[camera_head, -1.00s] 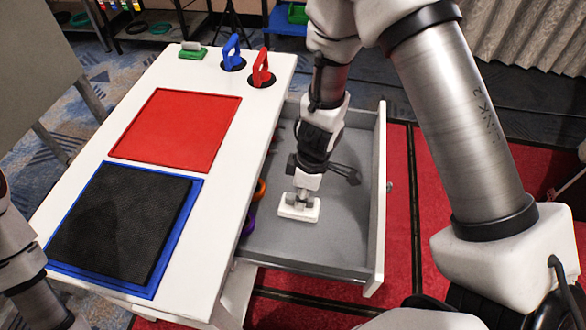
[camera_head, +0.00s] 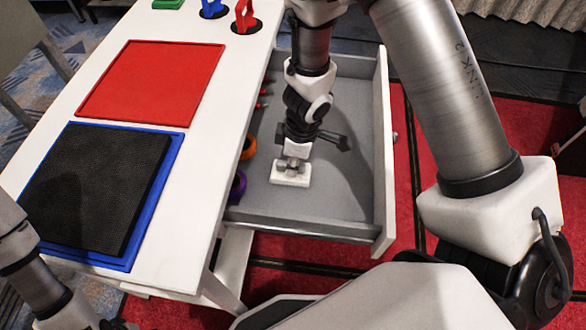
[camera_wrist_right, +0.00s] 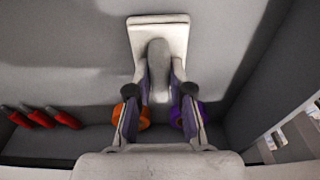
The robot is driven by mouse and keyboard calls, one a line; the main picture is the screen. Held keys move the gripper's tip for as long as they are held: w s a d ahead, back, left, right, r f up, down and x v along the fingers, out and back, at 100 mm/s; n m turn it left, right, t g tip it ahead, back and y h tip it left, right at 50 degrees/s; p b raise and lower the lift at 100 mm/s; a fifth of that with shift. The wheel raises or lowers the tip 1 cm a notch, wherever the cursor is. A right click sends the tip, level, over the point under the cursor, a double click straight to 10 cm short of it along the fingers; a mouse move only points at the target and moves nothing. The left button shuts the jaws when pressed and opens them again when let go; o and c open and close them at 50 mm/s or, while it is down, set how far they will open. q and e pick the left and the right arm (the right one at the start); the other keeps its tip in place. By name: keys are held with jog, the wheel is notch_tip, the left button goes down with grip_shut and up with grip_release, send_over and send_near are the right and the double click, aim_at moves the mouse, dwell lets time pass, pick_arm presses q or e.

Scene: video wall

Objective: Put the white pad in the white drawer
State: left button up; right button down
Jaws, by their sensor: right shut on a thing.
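The white pad (camera_head: 290,178) is a small white block with a grey handle. It is inside the open white drawer (camera_head: 383,150), over the grey drawer floor near the front end. My right gripper (camera_head: 295,163) points down into the drawer and is shut on the pad's handle. In the right wrist view the pad (camera_wrist_right: 160,24) lies beyond the fingertips, and the gripper (camera_wrist_right: 158,90) has the handle between its fingers. The pad looks on or just above the floor; I cannot tell which. My left gripper is out of view.
Orange (camera_head: 248,148) and purple (camera_head: 238,187) rolls and red-handled tools (camera_wrist_right: 50,118) lie along the drawer's left side. The white table (camera_head: 205,125) holds a red mat (camera_head: 152,82), a black pad (camera_head: 95,187) on a blue mat, and blue and red handled items.

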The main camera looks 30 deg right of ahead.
jog(key=shift+f, duration=0.15)
jog(key=c, duration=1.1)
grip_release()
jog(key=shift+o, duration=0.2)
notch_tip(320, 180, up, 12)
jog(key=d+p, duration=0.1)
jog(key=p, duration=1)
jog(key=shift+s+p, duration=0.4)
jog(key=shift+s, duration=0.05)
jog(key=shift+d, duration=0.1)
